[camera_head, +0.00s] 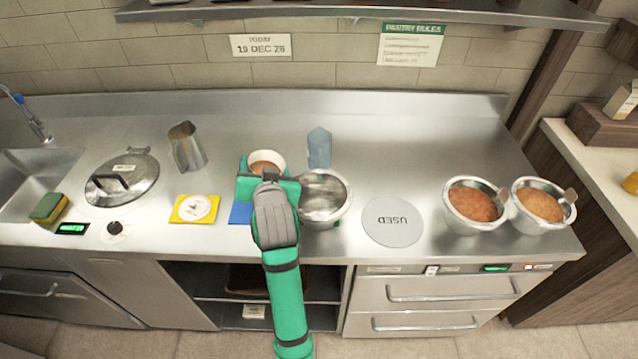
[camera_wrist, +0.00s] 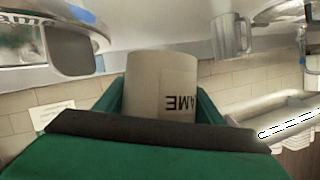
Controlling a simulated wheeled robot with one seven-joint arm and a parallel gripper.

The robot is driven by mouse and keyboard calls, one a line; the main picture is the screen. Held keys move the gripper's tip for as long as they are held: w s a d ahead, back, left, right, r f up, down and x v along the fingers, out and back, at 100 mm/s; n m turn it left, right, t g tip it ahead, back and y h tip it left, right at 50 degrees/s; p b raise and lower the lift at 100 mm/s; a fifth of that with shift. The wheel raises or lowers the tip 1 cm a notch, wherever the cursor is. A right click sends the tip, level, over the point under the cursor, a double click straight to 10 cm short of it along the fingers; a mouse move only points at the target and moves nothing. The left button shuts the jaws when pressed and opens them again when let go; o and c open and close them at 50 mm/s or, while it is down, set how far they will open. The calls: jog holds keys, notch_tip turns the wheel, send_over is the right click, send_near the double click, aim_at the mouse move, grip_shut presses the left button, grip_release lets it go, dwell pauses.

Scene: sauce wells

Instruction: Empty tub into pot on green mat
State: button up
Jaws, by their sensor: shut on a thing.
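My gripper (camera_head: 266,182) is shut on a white tub (camera_head: 266,157), held over the counter in the head view. The tub looks roughly upright, with brown contents showing inside its rim. In the wrist view the tub (camera_wrist: 160,85) is between the green fingers, with part of a dark-lettered label showing. A shiny steel pot (camera_head: 325,200) stands just right of my gripper; it looks empty. A green mat under the pot cannot be made out clearly, as the pot and my gripper cover that spot.
A blue mat (camera_head: 239,213) is partly hidden behind my arm. A yellow mat (camera_head: 195,209) lies left. A steel jug (camera_head: 187,147) and a blue container (camera_head: 319,148) stand behind. A grey "USED" disc (camera_head: 392,222) and two filled bowls (camera_head: 475,225) (camera_head: 541,226) are right.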

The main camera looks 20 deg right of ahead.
aim_at(278, 161)
jog(key=shift+s+d+r+m+t+y, duration=0.25)
jog(key=shift+d+r+m+t+y, duration=0.1)
jog(key=shift+d+r+m, duration=0.35)
jog(key=shift+s+d+r+m+t+y, duration=0.2)
jog(key=shift+d+r+m+t+y, duration=0.15)
jog(key=shift+d+r+m, duration=0.35)
jog(key=shift+s+d+f+m+t+y, duration=0.1)
jog(key=shift+d+f+m+t+y, duration=0.25)
jog(key=shift+m, duration=0.45)
jog(key=shift+r+m+t, duration=0.35)
jog(key=shift+r+m, duration=0.45)
jog(key=shift+r, duration=0.65)
jog(key=shift+s+d+r+m+t+y, duration=0.1)
jog(key=shift+d+r+m+t+y, duration=0.2)
jog(key=shift+m, duration=0.45)
jog(key=shift+s+d+r+m+t+h, duration=0.1)
jog(key=shift+r+m+t, duration=0.2)
jog(key=shift+r+m, duration=0.35)
jog(key=shift+s+d+f+m+t, duration=0.15)
jog(key=shift+d+f+m, duration=0.1)
jog(key=shift+d+m, duration=0.25)
jog(key=shift+s+d+f+m+t, duration=0.15)
jog(key=shift+d+f+m, duration=0.1)
jog(key=shift+d+m, duration=0.2)
jog(key=shift+c, duration=0.2)
jog(key=shift+d+r, duration=0.1)
jog(key=shift+r, duration=0.05)
